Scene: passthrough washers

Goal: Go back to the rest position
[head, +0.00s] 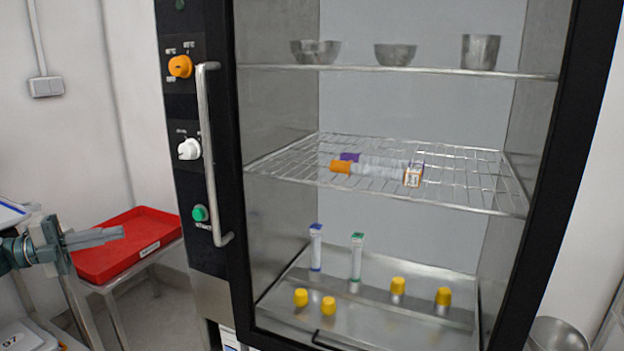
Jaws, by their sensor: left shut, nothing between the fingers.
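My left gripper (95,237) comes in from the left edge, its grey fingers together and empty, pointing right. In the picture it overlaps the left part of a red tray (120,255); I cannot tell its exact height above it. It is well apart from the tall cabinet (215,290) and its long vertical handle (211,155). My right gripper does not show.
The cabinet's glass front shows metal bowls (316,52) on the top shelf, tubes (375,167) on the wire rack (465,190), and upright tubes and yellow-capped jars (398,286) below. A metal bin (556,336) stands at lower right.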

